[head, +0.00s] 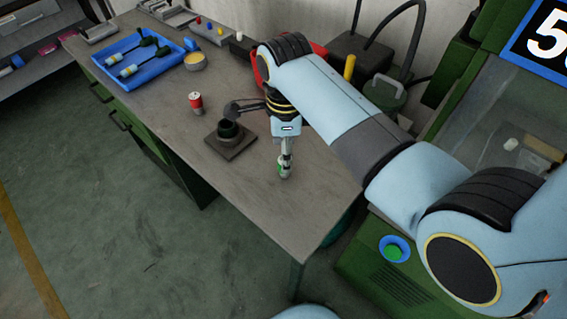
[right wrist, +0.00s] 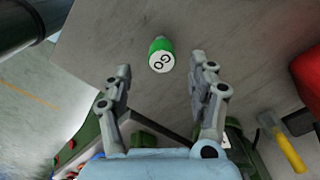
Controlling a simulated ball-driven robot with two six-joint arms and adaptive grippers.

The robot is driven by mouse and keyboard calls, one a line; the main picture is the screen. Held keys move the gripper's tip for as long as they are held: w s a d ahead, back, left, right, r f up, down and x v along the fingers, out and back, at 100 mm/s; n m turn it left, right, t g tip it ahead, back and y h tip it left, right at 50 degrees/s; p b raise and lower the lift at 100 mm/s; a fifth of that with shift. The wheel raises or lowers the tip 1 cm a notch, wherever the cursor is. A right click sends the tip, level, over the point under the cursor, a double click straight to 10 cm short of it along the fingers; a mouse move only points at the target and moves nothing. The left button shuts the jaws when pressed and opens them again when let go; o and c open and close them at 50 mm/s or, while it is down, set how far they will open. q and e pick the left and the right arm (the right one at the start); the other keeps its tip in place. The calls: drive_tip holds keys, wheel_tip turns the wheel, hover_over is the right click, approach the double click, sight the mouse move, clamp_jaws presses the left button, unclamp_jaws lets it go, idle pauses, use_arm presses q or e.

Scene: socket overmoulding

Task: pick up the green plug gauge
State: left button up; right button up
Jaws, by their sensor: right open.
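The green plug gauge (right wrist: 161,55) shows in the right wrist view as a short green cylinder with a pale end face bearing dark marks. In the head view the gauge (head: 282,170) is at the table's right part, partly hidden by my gripper. My right gripper (right wrist: 162,78) is open; its two fingers lie left and right of the gauge, with gaps on both sides. In the head view the right gripper (head: 286,162) points down at the gauge. My left gripper is not in view.
A black ring-shaped part sits on a square dark base (head: 231,145) left of my gripper. A red and white cylinder (head: 195,102) stands behind it. A blue tray (head: 107,78) with dark-handled tools and a yellow-filled bowl (head: 195,62) are farther back. The table's front is clear.

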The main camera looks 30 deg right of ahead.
drive_tip(key=shift+w+f, duration=0.15)
drive_tip(key=shift+f, duration=2.65)
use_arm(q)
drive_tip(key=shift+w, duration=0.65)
use_arm(e)
clamp_jaws()
